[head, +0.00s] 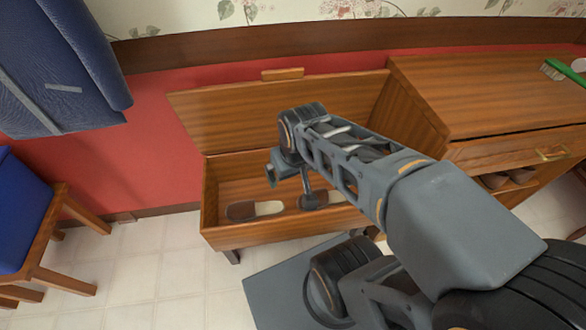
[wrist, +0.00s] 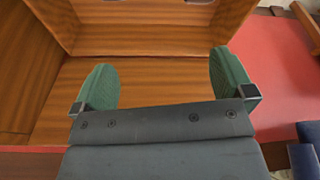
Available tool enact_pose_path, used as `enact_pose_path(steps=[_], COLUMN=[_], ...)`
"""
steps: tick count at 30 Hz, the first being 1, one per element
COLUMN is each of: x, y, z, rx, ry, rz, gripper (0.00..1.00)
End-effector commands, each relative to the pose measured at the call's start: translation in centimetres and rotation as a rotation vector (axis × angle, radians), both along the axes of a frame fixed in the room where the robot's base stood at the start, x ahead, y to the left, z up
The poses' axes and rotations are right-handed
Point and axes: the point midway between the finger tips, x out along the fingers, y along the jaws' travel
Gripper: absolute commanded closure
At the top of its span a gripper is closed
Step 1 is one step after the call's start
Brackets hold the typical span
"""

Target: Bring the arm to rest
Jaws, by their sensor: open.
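My arm reaches from the lower right of the head view towards the open wooden bench box. My gripper (head: 288,182) points down over the box, near the slippers in the picture. In the wrist view my gripper (wrist: 164,82) shows two green-padded fingers set wide apart with nothing between them. Wooden panels of the box fill the view beyond them. How high the fingertips are above the box floor is hard to tell.
The bench box (head: 232,239) has its lid (head: 230,118) raised. A brown-and-white slipper (head: 255,210) and a second slipper (head: 313,201), partly hidden, lie inside. A wooden cabinet (head: 480,95) with a green brush (head: 566,71) stands right. A blue chair (head: 25,200) stands left.

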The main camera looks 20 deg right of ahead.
Motion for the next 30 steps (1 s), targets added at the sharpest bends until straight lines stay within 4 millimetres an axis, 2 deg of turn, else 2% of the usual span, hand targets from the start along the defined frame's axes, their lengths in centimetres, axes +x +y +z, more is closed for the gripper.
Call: enact_pose_path(steps=[8,14,20,30], x=[0.0,-0.1,-0.4,-1.0], y=[0.0,-0.2,-0.5,-1.4], z=[0.4,2.7,7.2,18.3], rx=[-0.003,-0.014,-0.04,-0.101], ry=[0.001,0.009,0.03,0.068], rz=[0.002,0.009,0.025,0.059], gripper=[0.0,0.0,0.0,0.0])
